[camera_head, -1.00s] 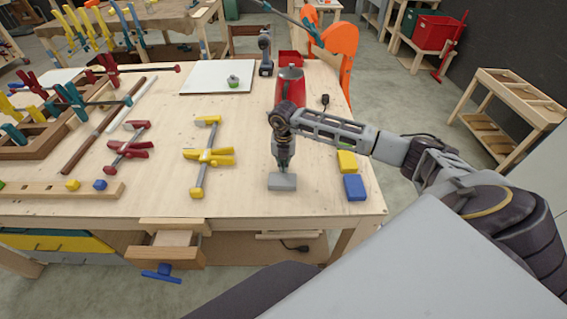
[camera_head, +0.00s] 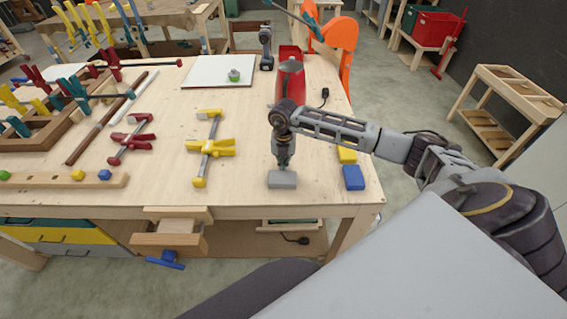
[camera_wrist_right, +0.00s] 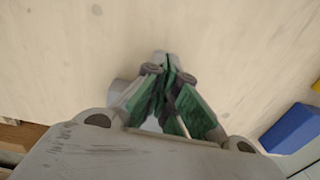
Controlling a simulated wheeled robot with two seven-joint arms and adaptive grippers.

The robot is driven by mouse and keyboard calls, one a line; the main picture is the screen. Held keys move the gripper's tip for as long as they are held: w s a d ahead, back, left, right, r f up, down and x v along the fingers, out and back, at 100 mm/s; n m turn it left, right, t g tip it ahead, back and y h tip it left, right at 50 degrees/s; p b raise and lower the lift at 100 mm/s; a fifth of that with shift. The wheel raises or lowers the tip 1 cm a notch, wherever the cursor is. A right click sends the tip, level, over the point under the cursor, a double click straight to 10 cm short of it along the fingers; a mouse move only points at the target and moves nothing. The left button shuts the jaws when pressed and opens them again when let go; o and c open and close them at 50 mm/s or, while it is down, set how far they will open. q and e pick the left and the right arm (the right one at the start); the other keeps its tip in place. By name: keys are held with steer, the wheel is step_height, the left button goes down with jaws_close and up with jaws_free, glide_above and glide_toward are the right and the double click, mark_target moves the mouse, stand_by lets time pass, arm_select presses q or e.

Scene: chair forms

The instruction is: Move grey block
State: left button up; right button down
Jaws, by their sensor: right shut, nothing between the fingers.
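The grey block (camera_head: 282,180) lies on the wooden workbench (camera_head: 235,165) near its front edge, left of the blue block. My right gripper (camera_head: 283,166) points straight down at the grey block, with its fingertips at or just above the block's far side. I cannot tell whether they touch it. In the right wrist view my right gripper (camera_wrist_right: 168,68) has its green-padded fingers together, with nothing between them. A grey piece, likely the block (camera_wrist_right: 119,88), shows partly behind the fingers, which hide the rest. My left gripper is not in view.
A blue block (camera_head: 353,178) and a yellow block (camera_head: 347,155) lie right of the gripper. A yellow clamp (camera_head: 211,147) lies to the left. A red container (camera_head: 289,82) stands behind the arm. Bare bench lies between the yellow clamp and the grey block.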

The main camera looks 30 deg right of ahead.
mark_target(284, 172)
steer(key=shift+s+a, duration=0.55)
steer(key=shift+s, duration=0.25)
steer(key=shift+s+a, duration=0.55)
steer(key=shift+s, duration=0.2)
steer(key=shift+s+a, duration=0.55)
steer(key=shift+s, duration=0.25)
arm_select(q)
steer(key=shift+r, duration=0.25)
arm_select(e)
steer(key=shift+w+d+b, duration=0.3)
steer(key=shift+w+d, duration=0.45)
steer(key=shift+w, duration=0.15)
steer(key=shift+w+d, duration=0.35)
steer(key=shift+w, duration=0.25)
steer(key=shift+w+r+b, duration=0.1)
steer(key=shift+w+b, duration=0.15)
steer(key=shift+b, duration=0.05)
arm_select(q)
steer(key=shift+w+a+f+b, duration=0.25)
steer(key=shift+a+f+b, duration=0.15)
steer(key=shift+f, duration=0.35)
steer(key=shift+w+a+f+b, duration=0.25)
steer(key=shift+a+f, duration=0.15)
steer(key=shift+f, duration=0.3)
arm_select(e)
step_height(284, 172, up, 10)
